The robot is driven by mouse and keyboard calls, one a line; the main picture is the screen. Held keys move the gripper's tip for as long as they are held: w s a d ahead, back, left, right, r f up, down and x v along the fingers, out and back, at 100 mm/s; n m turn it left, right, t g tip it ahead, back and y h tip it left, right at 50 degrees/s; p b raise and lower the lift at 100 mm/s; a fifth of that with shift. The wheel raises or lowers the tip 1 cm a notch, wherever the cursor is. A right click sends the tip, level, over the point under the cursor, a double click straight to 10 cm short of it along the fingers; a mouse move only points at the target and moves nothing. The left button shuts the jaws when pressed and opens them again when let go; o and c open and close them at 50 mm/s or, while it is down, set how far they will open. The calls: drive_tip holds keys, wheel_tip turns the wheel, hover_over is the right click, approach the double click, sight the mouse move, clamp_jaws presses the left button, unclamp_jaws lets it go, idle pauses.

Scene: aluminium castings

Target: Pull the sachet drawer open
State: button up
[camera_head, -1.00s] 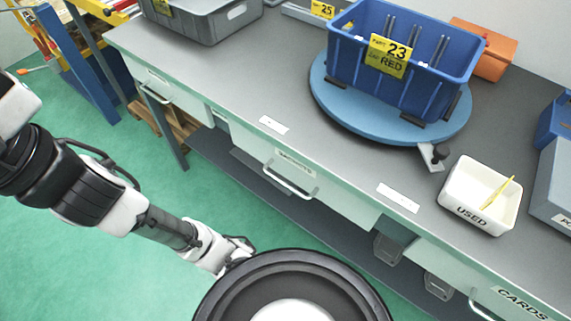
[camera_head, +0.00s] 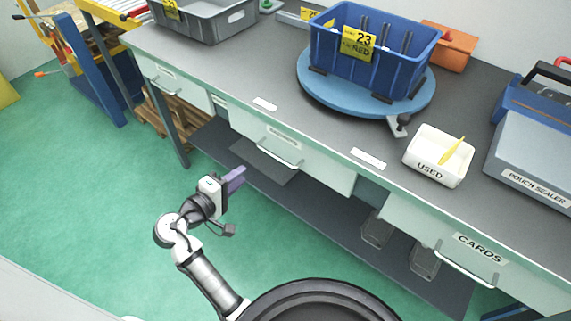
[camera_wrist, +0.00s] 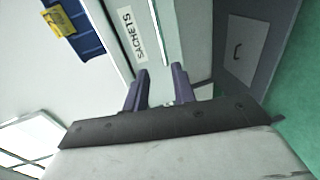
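The sachet drawer (camera_head: 325,176) is the middle drawer under the grey bench in the head view, and it looks shut. Its metal bar handle (camera_head: 280,157) is on its front, below the label. In the wrist view the SACHETS label (camera_wrist: 131,33) is readable at the top, with part of the handle (camera_wrist: 156,20) beside it. My gripper (camera_head: 237,179) is in front of the bench, left of the handle and apart from it in the head view. In the wrist view my gripper (camera_wrist: 159,86) has its two purple fingers apart with nothing between them, pointing toward the drawer.
The bench top (camera_head: 230,75) carries a blue bin (camera_head: 340,75) on a blue turntable (camera_head: 315,92), a white USED tray (camera_head: 437,172) and a pouch sealer (camera_head: 530,165). A CARDS drawer (camera_head: 510,268) is at right. A lower shelf (camera_head: 335,217) runs beneath. Green floor (camera_head: 95,195) is clear at left.

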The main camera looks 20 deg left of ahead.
sight(273, 155)
drive_tip(key=shift+h, duration=0.3)
drive_tip(key=p+x, duration=0.1)
drive_tip(key=x, duration=0.8)
drive_tip(key=p+x, duration=0.1)
drive_tip(key=x, duration=0.4)
drive_tip(key=shift+s+d+f+p, duration=0.15)
drive_tip(key=shift+d+f+p, duration=0.1)
drive_tip(key=shift+d+p, duration=0.1)
clamp_jaws()
